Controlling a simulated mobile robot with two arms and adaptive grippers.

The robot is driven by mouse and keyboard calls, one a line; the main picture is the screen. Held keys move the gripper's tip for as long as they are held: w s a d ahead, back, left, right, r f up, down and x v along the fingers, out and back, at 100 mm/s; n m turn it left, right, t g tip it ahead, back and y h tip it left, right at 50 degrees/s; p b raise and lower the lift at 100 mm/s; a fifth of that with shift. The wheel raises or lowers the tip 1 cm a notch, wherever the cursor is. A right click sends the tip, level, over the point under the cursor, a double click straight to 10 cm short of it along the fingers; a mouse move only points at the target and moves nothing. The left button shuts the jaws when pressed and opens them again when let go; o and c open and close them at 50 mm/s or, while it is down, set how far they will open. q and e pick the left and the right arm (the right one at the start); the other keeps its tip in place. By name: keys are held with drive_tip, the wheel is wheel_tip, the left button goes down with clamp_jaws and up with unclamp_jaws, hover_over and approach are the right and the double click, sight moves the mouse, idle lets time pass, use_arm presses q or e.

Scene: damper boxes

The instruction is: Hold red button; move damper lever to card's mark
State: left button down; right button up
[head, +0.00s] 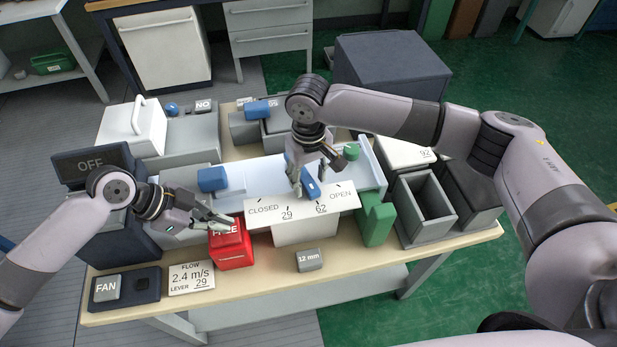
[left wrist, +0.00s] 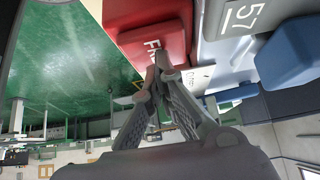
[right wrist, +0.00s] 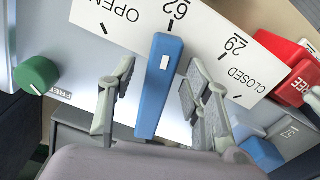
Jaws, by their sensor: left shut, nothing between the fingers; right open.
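The red button block (head: 231,250), marked FREE, stands at the table's front; it also shows in the left wrist view (left wrist: 150,18). My left gripper (head: 228,222) is shut and empty, its tips at the block's top; I cannot tell whether they press it. The blue damper lever (right wrist: 160,85) points close to the 62 mark on the white scale plate (head: 262,209), which runs from CLOSED through 29 and 62 to OPEN. My right gripper (right wrist: 155,75) is open, with one finger on each side of the lever and gaps visible. The card (head: 191,278) reads FLOW 2.4 m/s, LEVER 29.
A grey 12 mm block (head: 309,260) and a FAN switch box (head: 107,288) sit along the front edge. A green block (head: 376,222) stands right of the scale. An OFF display (head: 90,163) is at left.

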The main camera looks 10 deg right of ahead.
drive_tip(key=shift+f, duration=0.35)
drive_tip(key=shift+c, duration=0.4)
clamp_jaws()
idle(0.4)
